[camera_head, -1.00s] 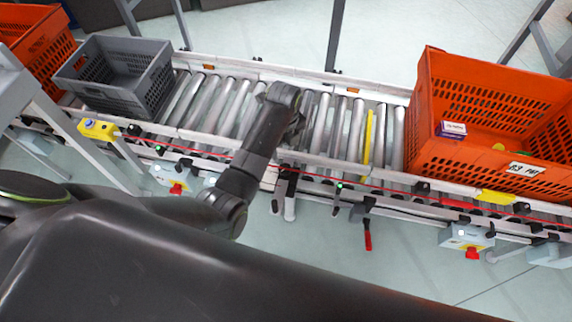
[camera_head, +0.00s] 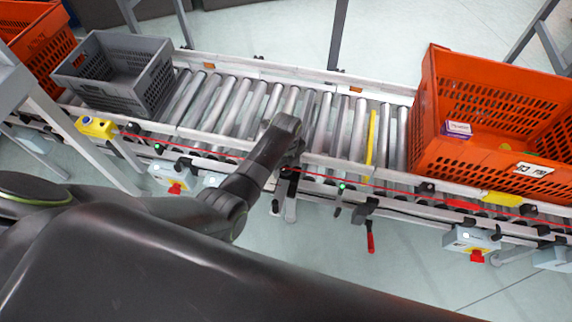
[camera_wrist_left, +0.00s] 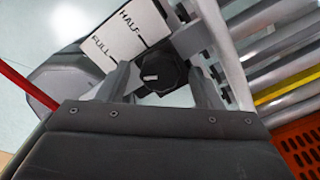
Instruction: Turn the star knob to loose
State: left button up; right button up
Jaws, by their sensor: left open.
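The star knob (camera_wrist_left: 162,73) is black with a pale pointer mark. In the left wrist view it sits beside a white label plate (camera_wrist_left: 125,35) reading HALF and FULL. My left gripper (camera_wrist_left: 160,80) is open, with one grey finger on each side of the knob and a visible gap to it. I cannot tell how deep the fingers reach around it. In the head view my left arm reaches down to the conveyor's front rail, where its wrist hides the knob. My right gripper is not in view.
The roller conveyor (camera_head: 240,105) runs across the head view. A grey crate (camera_head: 120,95) stands on its left part and an orange tote (camera_head: 470,160) with small boxes on its right. A red-handled lever (camera_head: 370,238) hangs below the rail. Control boxes (camera_head: 470,240) line the front.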

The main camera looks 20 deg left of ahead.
pick_arm(q)
jog(key=c, duration=1)
